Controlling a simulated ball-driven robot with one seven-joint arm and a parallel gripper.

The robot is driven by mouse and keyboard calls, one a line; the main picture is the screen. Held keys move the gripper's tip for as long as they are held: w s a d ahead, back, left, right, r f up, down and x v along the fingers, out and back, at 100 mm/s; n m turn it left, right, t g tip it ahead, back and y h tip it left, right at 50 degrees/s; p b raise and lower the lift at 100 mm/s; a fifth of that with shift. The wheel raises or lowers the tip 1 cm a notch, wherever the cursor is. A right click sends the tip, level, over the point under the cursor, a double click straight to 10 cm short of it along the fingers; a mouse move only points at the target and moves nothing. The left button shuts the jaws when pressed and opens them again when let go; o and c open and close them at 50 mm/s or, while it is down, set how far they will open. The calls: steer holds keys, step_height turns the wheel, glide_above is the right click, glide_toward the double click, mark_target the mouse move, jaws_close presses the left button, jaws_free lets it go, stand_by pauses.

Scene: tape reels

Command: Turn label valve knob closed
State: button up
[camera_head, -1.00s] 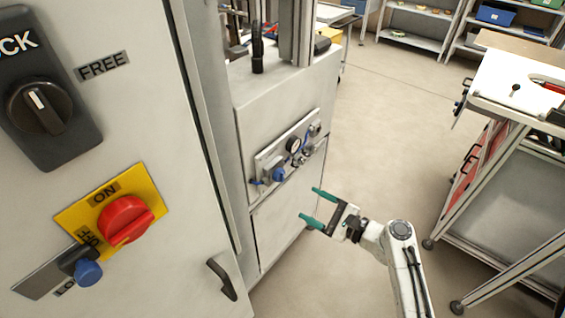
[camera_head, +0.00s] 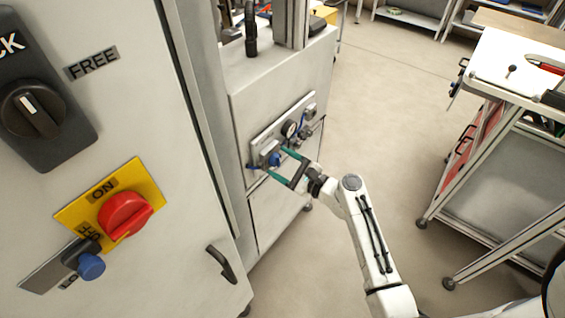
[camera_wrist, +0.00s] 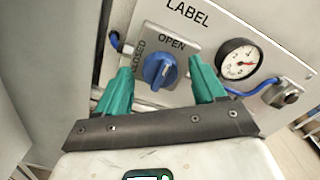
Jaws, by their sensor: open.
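The label valve knob (camera_wrist: 159,70) is a round blue knob on a grey plate marked OPEN at the top and CLOSED at the left, under the word LABEL. In the head view, the blue knob (camera_head: 274,159) sits on the panel of the grey machine. My gripper (camera_head: 280,164) is open, with its green fingers reaching to that panel. In the wrist view, the fingers of my gripper (camera_wrist: 160,90) stand left and right of the knob with gaps, not touching it. Their exact depth is hard to tell.
A pressure gauge (camera_wrist: 237,60) with blue tubing and a metal fitting (camera_wrist: 283,93) sit right of the knob. A large cabinet with a red switch (camera_head: 125,213) and a door handle (camera_head: 221,264) stands at left. A workbench (camera_head: 510,70) is at right, with open floor between.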

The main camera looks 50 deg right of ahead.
steer(key=shift+c, duration=0.2)
steer(key=c, duration=1)
steer(key=shift+f+n+b, duration=0.15)
steer(key=shift+n+b, duration=0.15)
steer(key=shift+b, duration=0.05)
steer(key=n+b, duration=0.2)
steer(key=shift+a+f+n+b, duration=0.1)
steer(key=shift+f+n+b, duration=0.05)
steer(key=shift+n+b, duration=0.2)
steer(key=n+b, duration=0.5)
steer(key=shift+f+n, duration=0.1)
steer(key=shift+n, duration=0.15)
steer(key=n+b, duration=0.5)
steer(key=shift+n+b, duration=1.65)
steer(key=shift+n, duration=0.35)
